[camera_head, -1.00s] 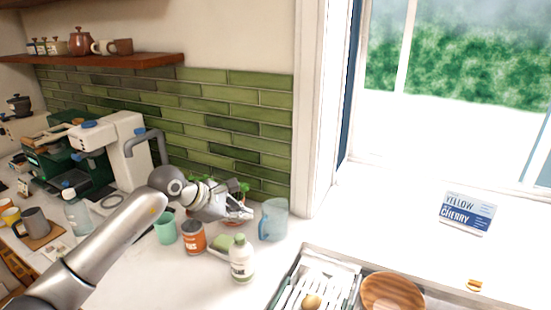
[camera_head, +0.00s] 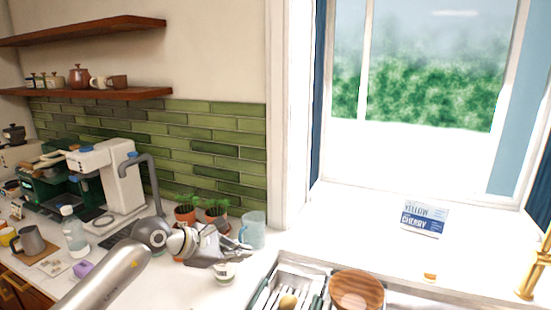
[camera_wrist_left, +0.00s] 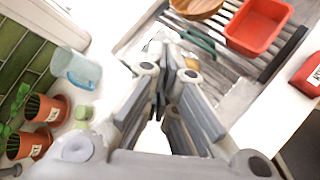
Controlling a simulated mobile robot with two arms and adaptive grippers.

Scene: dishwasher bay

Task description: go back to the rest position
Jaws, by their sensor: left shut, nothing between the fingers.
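My left arm comes in from the lower left in the head view. My left gripper (camera_head: 245,260) is shut and empty, over the counter in front of the blue pitcher (camera_head: 253,230) and the potted plants (camera_head: 186,211). It covers part of a small white container (camera_head: 224,273). In the left wrist view the fingers (camera_wrist_left: 163,100) are close together with nothing between them, pointing toward the dish rack (camera_wrist_left: 235,60). My right gripper is not in view.
A dish rack (camera_head: 262,284) with a wooden bowl (camera_head: 356,291) stands at the right; a red tub (camera_wrist_left: 258,27) shows in the left wrist view. A coffee machine (camera_head: 112,175), a bottle (camera_head: 74,232) and a grey mug (camera_head: 31,242) are at the left.

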